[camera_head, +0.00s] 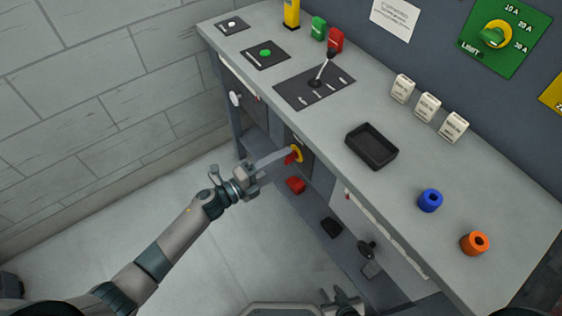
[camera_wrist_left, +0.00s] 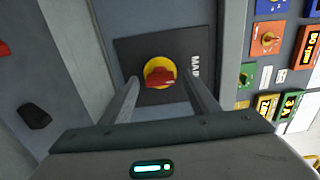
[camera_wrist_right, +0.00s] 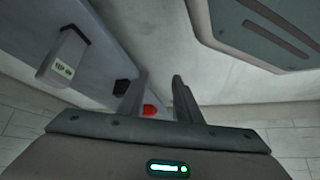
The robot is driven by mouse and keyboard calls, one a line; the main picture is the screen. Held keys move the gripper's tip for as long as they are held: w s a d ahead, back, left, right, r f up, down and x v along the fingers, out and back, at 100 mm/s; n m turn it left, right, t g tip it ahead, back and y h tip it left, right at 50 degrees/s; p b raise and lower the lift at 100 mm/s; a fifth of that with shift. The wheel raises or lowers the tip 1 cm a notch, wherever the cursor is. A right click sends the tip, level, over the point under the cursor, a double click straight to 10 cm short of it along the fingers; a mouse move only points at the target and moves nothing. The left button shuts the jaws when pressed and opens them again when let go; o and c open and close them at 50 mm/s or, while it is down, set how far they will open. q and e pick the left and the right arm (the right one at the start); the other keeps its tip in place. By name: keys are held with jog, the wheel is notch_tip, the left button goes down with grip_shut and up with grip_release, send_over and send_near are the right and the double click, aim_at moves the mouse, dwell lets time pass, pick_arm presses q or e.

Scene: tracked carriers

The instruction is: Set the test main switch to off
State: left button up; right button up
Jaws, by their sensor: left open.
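The main switch (camera_head: 298,153) is a red rotary handle on a yellow disc on the bench's front. In the left wrist view its red handle (camera_wrist_left: 160,78) lies roughly crosswise, on a dark plate whose partly hidden label begins "MA". My left gripper (camera_head: 283,157) is open and points at the switch. Its fingers stand either side of the handle in the left wrist view; whether they touch it I cannot tell. My right gripper (camera_wrist_right: 159,80) is open and empty, low by the bench; in the head view it shows at the bottom edge (camera_head: 345,298).
The grey bench (camera_head: 400,190) carries a lever panel (camera_head: 300,92), a black tray (camera_head: 372,146), and blue (camera_head: 430,200) and orange (camera_head: 475,242) rings. Red (camera_head: 296,185) and black (camera_head: 331,227) objects lie below its top. The floor left of the bench is clear.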

pick_arm(q)
jog(key=b+v, duration=0.3)
jog(key=v, duration=1.4)
jog(key=shift+a, duration=0.15)
pick_arm(e)
jog(key=shift+s+d+f+g+h, duration=0.25)
jog(key=shift+s+d+f+g, duration=0.3)
jog(key=shift+d+f+g, duration=0.15)
jog(key=shift+s+d+f+g+h, duration=0.25)
jog(key=shift+s+d+f+g, duration=0.3)
jog(key=shift+d, duration=0.2)
pick_arm(q)
jog(key=s+a+f+n+t+y, duration=0.1)
jog(key=a+f+n+y, duration=0.35)
jog(key=f+n, duration=0.55)
jog(key=s+a+f+n+t+y, duration=0.1)
jog(key=a+f+n+y, duration=0.2)
jog(key=f+n+y, duration=0.6)
jog(key=s+d+f+n+g, duration=0.3)
jog(key=s+f+n+g, duration=0.4)
jog(key=s+f, duration=1.2)
jog(key=shift+f+n+p, duration=0.3)
jog(key=shift+f+p, duration=0.05)
jog(key=shift+f, duration=0.15)
pick_arm(e)
jog(key=shift+w+a+r+t, duration=0.15)
jog(key=shift+w+a+t, duration=0.05)
jog(key=shift+a+t, duration=0.2)
